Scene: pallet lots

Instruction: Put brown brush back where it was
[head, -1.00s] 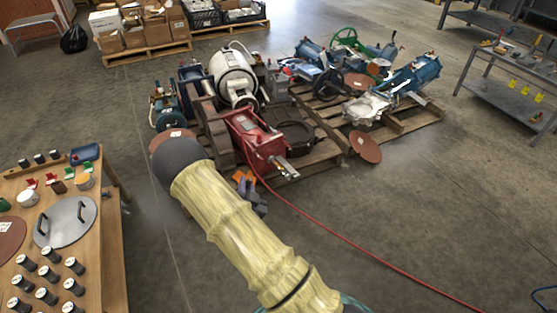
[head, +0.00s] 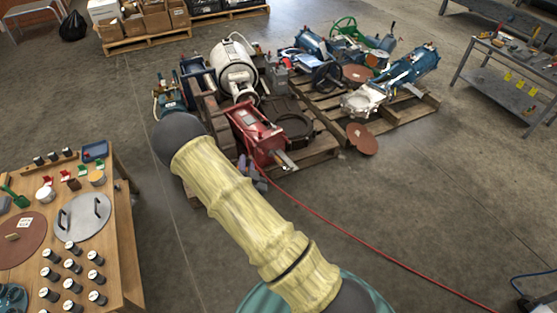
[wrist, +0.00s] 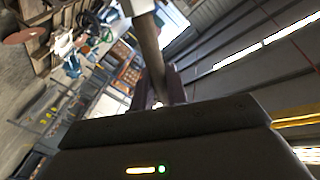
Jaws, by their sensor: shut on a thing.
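In the wrist view a brown handle, likely the brown brush (wrist: 150,50), stands up between the dark purplish fingers of my gripper (wrist: 165,88). A pale piece is at its far end, cut off by the top edge. My gripper is shut on it. In the head view my yellow-sleeved arm reaches over the floor toward the pallets. Only a small purplish-grey part, probably my gripper (head: 252,174), shows beside the sleeve, close to the red machine (head: 258,137); the brush cannot be made out there.
A wooden table (head: 126,235) at left holds black-lidded jars, a grey disc with handles (head: 82,217), a brown disc (head: 20,233) and a green tool (head: 14,196). Pallets (head: 318,150) carry machines. A red hose (head: 370,243) crosses open floor. A metal bench (head: 490,92) stands right.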

